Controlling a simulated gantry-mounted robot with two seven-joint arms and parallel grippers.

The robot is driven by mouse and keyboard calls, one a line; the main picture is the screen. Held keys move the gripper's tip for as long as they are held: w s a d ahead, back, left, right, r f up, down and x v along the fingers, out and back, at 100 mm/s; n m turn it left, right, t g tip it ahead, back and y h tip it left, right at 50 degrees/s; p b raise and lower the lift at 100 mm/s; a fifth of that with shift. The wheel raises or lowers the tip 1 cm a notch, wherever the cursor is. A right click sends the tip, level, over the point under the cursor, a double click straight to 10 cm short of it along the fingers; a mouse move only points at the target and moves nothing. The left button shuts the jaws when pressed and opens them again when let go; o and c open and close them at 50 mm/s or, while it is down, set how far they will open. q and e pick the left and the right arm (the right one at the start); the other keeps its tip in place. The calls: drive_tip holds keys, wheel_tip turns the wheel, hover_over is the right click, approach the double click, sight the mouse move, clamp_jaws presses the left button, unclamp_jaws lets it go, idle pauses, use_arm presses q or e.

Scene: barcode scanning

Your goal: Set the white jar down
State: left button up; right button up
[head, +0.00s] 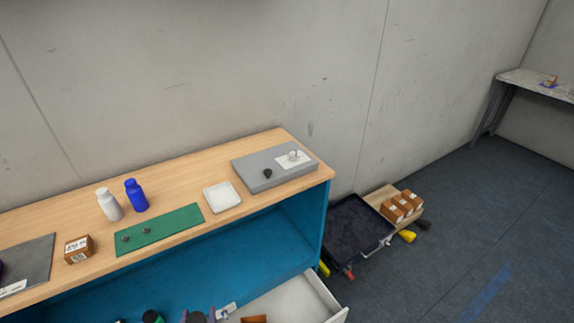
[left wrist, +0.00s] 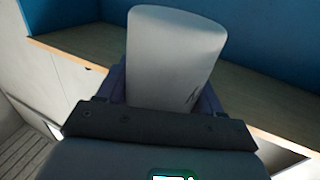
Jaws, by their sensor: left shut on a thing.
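The white jar (left wrist: 175,55) shows large in the left wrist view, pale grey in the shade. It stands up between the purple-blue fingers of my left gripper (left wrist: 170,95), which is shut on it. In the head view my left gripper (head: 197,315) is at the bottom edge, in front of the blue bench and left of the open drawer, largely cut off. The jar is hard to make out there. My right gripper cannot be made out.
On the wooden bench top (head: 165,178) are a white bottle (head: 110,205), a blue bottle (head: 136,196), a small brown box (head: 79,249), a green mat (head: 160,231), a white tray (head: 222,197) and a grey case (head: 275,168). A white drawer (head: 315,300) stands open below.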

use_arm(q)
drive_tip(key=s+d+r+m+h+p, duration=0.1)
drive_tip(key=s+r+p, duration=0.1)
drive_tip(key=r+p, duration=1.9)
drive_tip(key=s+d+r+m+h+p, duration=0.1)
drive_tip(key=s+r+h+p, duration=0.1)
drive_tip(key=r+p, duration=2)
wheel_tip(320, 180, up, 8)
drive_tip(key=shift+d+f, duration=0.15)
drive_tip(key=shift+d, duration=0.2)
use_arm(e)
wheel_tip(320, 180, up, 46)
drive_tip(key=shift+f, duration=0.2)
use_arm(q)
drive_tip(key=shift+s, duration=0.1)
use_arm(e)
drive_tip(key=shift+w, duration=0.1)
